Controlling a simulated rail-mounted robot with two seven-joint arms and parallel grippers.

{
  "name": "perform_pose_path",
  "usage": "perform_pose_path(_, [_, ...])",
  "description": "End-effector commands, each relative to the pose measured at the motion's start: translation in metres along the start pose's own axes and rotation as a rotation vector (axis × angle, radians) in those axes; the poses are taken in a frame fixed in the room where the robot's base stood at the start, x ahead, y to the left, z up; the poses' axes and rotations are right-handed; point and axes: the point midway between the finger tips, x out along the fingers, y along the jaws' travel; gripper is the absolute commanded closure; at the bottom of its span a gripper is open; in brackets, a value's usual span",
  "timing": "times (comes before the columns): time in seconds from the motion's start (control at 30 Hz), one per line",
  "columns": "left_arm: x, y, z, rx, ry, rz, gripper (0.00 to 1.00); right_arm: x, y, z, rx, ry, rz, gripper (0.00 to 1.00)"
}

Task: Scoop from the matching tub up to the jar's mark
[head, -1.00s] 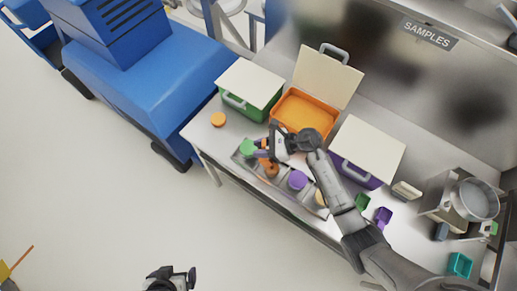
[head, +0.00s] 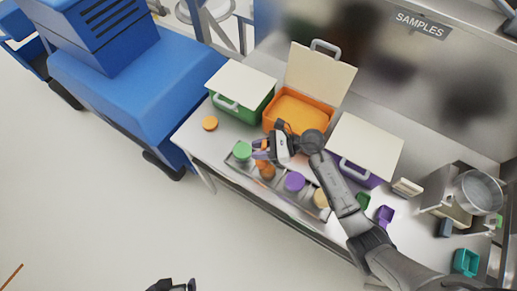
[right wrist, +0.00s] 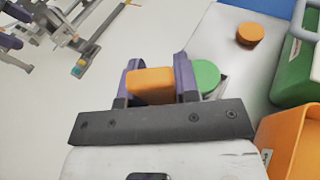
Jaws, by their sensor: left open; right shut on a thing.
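The orange tub (head: 301,110) stands open between the green and purple tubs, with orange contents and its lid raised. A rack (head: 232,160) along the bench front holds several jars. The orange jar (head: 266,170) appears uncapped, between the green-lidded jar (head: 242,151) and the purple-lidded jar (head: 294,182). My right gripper (head: 261,149) is shut on an orange piece, apparently the orange scoop (right wrist: 150,86). It is above the rack, close to the orange jar; the scoop's bowl and fill are hidden. My left gripper (head: 178,285) is open at the bottom edge, away from the bench.
A loose orange lid (head: 210,123) lies at the bench's left end. The green tub (head: 236,97) and purple tub (head: 356,168) are closed. Green (head: 362,200) and purple (head: 384,215) scoops lie at right. A metal pot (head: 479,192) and teal container (head: 466,262) stand beyond.

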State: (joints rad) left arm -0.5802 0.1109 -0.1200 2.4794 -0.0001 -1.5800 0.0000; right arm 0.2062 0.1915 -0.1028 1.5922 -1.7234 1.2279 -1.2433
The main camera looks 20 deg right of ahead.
Motion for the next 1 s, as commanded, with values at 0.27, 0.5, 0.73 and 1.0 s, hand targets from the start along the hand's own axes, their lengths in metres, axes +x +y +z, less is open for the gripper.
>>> perform_pose_path(0.27, [0.0, -0.001, 0.0, 0.004, 0.0, -0.003, 0.05, 0.0, 0.0, 0.0, 0.0, 0.0, 0.001, 0.92])
perform_pose_path(0.5, [-0.024, -0.004, -0.007, 0.012, -0.002, -0.009, 0.05, -0.004, 0.0, 0.013, -0.003, 0.083, 0.002, 0.92])
perform_pose_path(0.73, [-0.042, -0.005, -0.013, 0.014, 0.001, -0.011, 0.05, -0.004, 0.0, 0.014, 0.0, 0.189, 0.001, 0.92])
perform_pose_path(1.0, [-0.041, -0.004, -0.013, 0.009, 0.0, -0.007, 0.05, -0.003, 0.0, 0.011, 0.0, 0.202, 0.001, 0.92])
